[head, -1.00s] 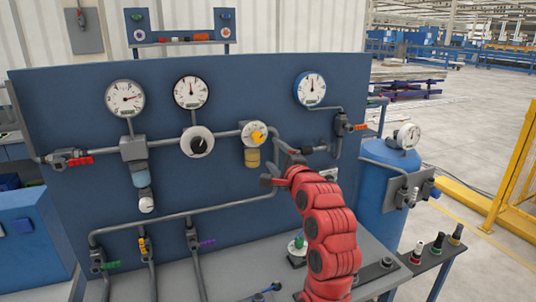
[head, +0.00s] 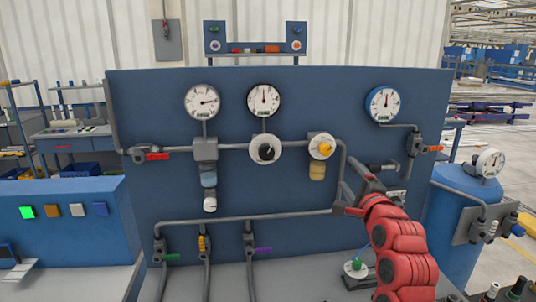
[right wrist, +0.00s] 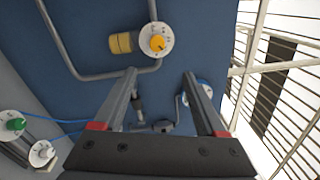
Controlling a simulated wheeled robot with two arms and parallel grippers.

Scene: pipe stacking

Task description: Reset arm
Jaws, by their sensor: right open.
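My red right arm reaches up from the lower right in the head view. Its right gripper (head: 362,178) is in front of the blue panel (head: 270,185), by the pipe right of the yellow-knobbed regulator (head: 321,147). In the right wrist view the two grey fingers (right wrist: 160,76) are spread wide, with nothing held between them. Pipe fittings (right wrist: 162,127) and part of a gauge (right wrist: 203,88) show behind the fingers. The yellow-knobbed regulator (right wrist: 157,42) is beyond the fingertips there. My left gripper is not in view.
Pipes, gauges and the black-knobbed regulator (head: 265,149) stand out from the panel. A green-and-white knob (head: 355,267) is on the bench beside my right arm. A blue tank (head: 455,225) stands to the right. A blue console (head: 70,225) with lit buttons stands to the left.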

